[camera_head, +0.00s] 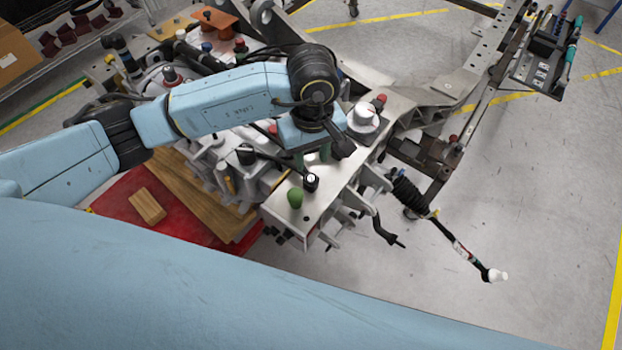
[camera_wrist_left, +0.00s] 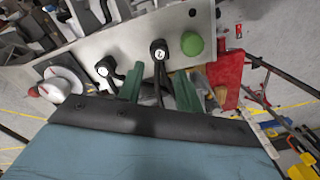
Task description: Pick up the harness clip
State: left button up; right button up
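A black harness clip (camera_head: 311,182) with a white round mark on its head stands on the pale metal plate of the chassis. In the left wrist view this clip (camera_wrist_left: 159,50) stands with its stem between the two green fingers of my left gripper (camera_wrist_left: 160,92). There is a gap on each side, so the fingers are open and seem not to touch it. A second similar black clip (camera_wrist_left: 105,66) is outside the fingers, to the left. In the head view my left gripper (camera_head: 314,157) points down over the plate, its fingers partly hidden. My right gripper is not in view.
A green knob (camera_head: 295,197) stands close to the clip. A white dial-like part (camera_head: 363,118) is on the plate further back. A red mat (camera_head: 112,205) with a wooden block (camera_head: 147,205) lies at left. The floor at right is mostly clear.

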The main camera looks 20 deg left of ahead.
aim_at(311, 178)
pick_arm(q)
notch_tip(311, 178, down, 10)
jog(key=shift+w+a+r+p, duration=0.1)
jog(key=shift+r+p, duration=0.15)
jog(key=shift+p, duration=0.4)
grip_shut()
